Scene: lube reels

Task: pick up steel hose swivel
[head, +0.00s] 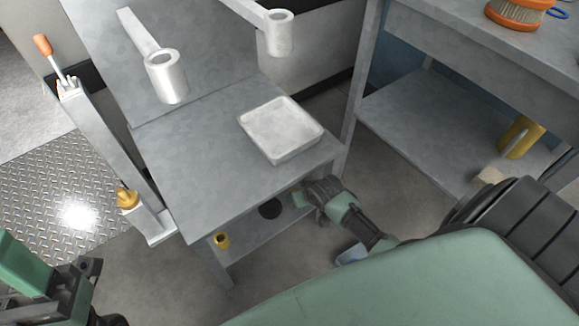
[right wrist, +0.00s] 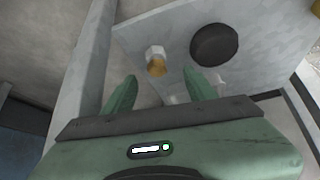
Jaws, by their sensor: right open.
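A small fitting with a pale steel-grey end and a brass-coloured end (right wrist: 155,61) is on the lower shelf (right wrist: 178,32) of the grey bench. It looks like the steel hose swivel. My right gripper (right wrist: 159,76) is open, its two green fingertips apart, with the fitting just beyond the gap between them. Nothing is held. In the head view my right gripper (head: 304,198) reaches in under the bench's front right corner, and I cannot make out the fitting there. My left gripper (head: 82,280) is at the lower left, far from the shelf; its fingers are unclear.
The bench top, with a pale tray (head: 268,147), overhangs. A bench leg (right wrist: 92,75) is close to my right gripper.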

